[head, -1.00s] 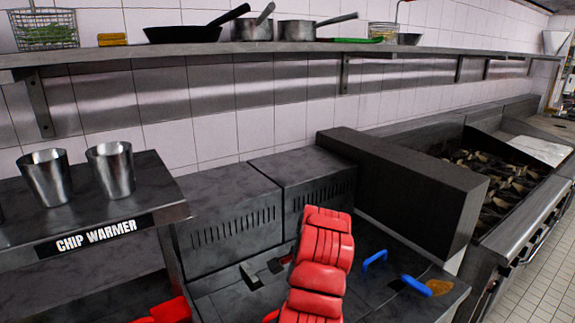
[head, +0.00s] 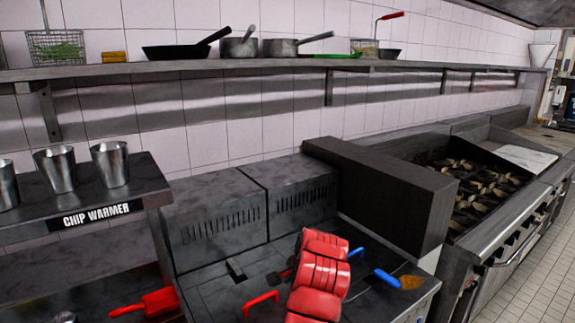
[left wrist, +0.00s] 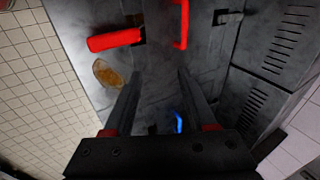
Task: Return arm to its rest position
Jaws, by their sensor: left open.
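My red arm (head: 320,272) rises from the bottom middle of the head view, over the dark fryer top (head: 215,290). Its gripper is not clearly visible there, being hidden by or blending in behind the arm. In the left wrist view, my left gripper (left wrist: 159,82) has its two dark fingers spread apart. Nothing is held between them, and they are over a grey metal surface. My right gripper is in neither view.
Red handles (head: 145,303) (head: 262,301) and blue handles (head: 385,279) stick up around the arm. A chip warmer (head: 95,213) with steel cups stands left, a dark block (head: 385,195) and stove (head: 470,190) right. A shelf (head: 230,66) with pans runs above.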

